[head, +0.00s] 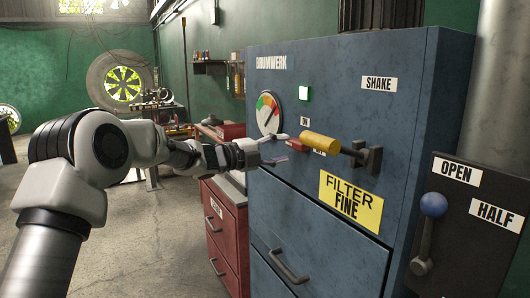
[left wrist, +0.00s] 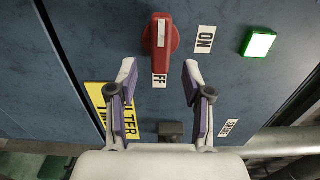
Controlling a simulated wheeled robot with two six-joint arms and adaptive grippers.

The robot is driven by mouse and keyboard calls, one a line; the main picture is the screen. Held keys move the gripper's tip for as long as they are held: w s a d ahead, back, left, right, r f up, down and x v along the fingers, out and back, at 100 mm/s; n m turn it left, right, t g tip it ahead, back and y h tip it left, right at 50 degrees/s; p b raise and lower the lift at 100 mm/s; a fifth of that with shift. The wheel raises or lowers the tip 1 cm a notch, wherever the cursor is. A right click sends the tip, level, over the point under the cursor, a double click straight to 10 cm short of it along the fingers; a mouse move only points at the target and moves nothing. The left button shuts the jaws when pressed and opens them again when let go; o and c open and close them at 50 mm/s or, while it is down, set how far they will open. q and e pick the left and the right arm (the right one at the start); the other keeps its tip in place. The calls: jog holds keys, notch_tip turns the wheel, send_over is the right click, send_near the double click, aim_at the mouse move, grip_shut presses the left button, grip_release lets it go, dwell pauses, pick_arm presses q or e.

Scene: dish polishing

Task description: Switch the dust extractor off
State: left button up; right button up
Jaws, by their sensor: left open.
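The dust extractor is a tall blue cabinet (head: 340,90) with a gauge (head: 268,113) and a lit green lamp (head: 305,93). The lamp also glows in the left wrist view (left wrist: 258,43). There, the red switch (left wrist: 161,34) has its bar upright in the picture, with its lower end at the partly covered OFF label (left wrist: 159,80). The ON label (left wrist: 205,39) is to its right. My left gripper (head: 281,148) is open at the cabinet front. In the left wrist view its fingertips (left wrist: 158,68) stand either side of the bar's lower end, with gaps. My right gripper is not in view.
A yellow handle (head: 320,142) juts out beside my left gripper. A lever with a blue ball (head: 433,205) stands on a dark panel at the right. A red drawer unit (head: 226,232) is left of the cabinet. The floor at left is open.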

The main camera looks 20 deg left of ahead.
pick_arm(q)
jog(key=v, duration=0.7)
